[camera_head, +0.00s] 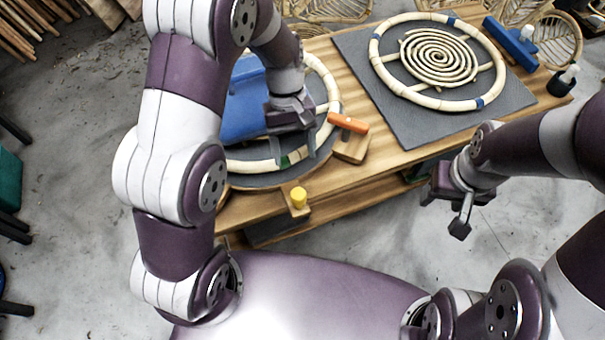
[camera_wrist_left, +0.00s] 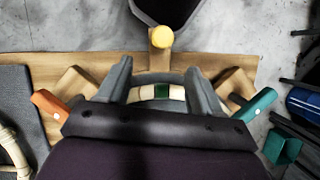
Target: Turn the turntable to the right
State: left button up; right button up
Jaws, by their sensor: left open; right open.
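The turntable (camera_head: 265,180) is a round grey disc on the left part of the wooden table, with a pale rattan ring (camera_head: 250,166) on it. A green band (camera_wrist_left: 161,91) on the ring shows between my left fingers in the left wrist view. My left gripper (camera_head: 296,150) is open over the near side of the ring, one finger on each side of the green band; I cannot tell whether it touches. My arm hides part of the disc. My right gripper (camera_head: 452,212) is open and empty in front of the table, away from the turntable.
An orange-handled clamp (camera_head: 348,123) sits on a wooden block right of the disc. A yellow knob (camera_head: 299,197) stands at the table's front edge. A blue block (camera_head: 243,100) rises inside the ring. A grey mat with a rattan spiral (camera_head: 438,57) lies at right.

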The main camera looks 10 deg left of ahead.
pick_arm(q)
jog(key=b, duration=0.4)
send_over(298, 193)
jog(key=w+a, duration=0.1)
jog(key=w, duration=0.1)
notch_tip(298, 193, down, 5)
jog(key=shift+a+r, duration=0.1)
jog(key=shift+r, duration=0.05)
jog(key=shift+s+d+f+p, duration=0.2)
jog(key=shift+s+f+p, duration=0.25)
jog(key=shift+f, duration=0.05)
jog(key=x, duration=0.4)
jog(key=shift+w+f, duration=0.3)
jog(key=shift+f, duration=0.1)
jog(key=shift+s+d+f, duration=0.1)
jog(key=shift+s+f, duration=0.15)
jog(key=shift+s, duration=0.05)
jog(key=shift+w, duration=0.1)
pick_arm(e)
jog(key=f, duration=0.2)
jog(key=s+f, duration=0.1)
jog(key=f, duration=0.1)
jog(key=shift+f, duration=0.25)
pick_arm(q)
grip_shut()
